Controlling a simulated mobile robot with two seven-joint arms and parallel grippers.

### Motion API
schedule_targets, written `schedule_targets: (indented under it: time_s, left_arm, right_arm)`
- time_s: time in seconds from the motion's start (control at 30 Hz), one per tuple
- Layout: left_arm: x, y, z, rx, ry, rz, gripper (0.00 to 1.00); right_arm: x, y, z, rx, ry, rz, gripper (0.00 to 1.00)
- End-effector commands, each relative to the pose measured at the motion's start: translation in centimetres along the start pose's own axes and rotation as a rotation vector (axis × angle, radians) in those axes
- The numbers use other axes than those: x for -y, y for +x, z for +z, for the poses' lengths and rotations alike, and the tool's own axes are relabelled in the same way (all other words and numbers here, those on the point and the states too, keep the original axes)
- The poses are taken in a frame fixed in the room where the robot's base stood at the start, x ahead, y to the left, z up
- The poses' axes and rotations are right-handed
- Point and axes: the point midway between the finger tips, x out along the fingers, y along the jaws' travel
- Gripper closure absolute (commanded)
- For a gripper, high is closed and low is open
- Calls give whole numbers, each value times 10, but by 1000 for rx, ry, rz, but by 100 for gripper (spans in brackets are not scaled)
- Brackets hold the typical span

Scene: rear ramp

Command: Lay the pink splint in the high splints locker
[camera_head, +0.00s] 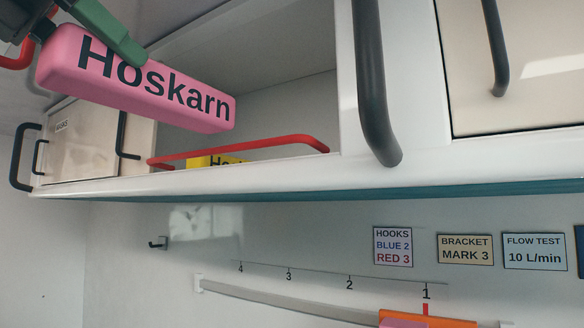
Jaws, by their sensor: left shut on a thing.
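The pink splint (140,82), a long block printed "Hoskarn", is held at its left end by my left gripper (90,40), whose green finger lies across its top. The splint is up in front of the open locker (265,110), its right end overlapping the opening in the picture; I cannot tell if it is inside. A yellow splint (208,161) with similar lettering lies in the locker, mostly hidden by the red retaining bar (255,147) and the pink splint. My right gripper is not in view.
A closed small door (85,145) with a dark handle is left of the opening. A vertical dark grab handle (372,80) and a closed cream door (525,70) are on the right. Below are a wall hook (158,243), a numbered rail (320,276) and labels. An orange object (455,322) shows at the bottom.

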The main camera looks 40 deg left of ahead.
Motion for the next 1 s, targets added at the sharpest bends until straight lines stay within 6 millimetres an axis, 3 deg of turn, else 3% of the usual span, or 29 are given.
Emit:
schedule_targets:
  time_s: [1.0]
  left_arm:
    - [0,213,87,-4,-1,1,70]
  right_arm:
    - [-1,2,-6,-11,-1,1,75]
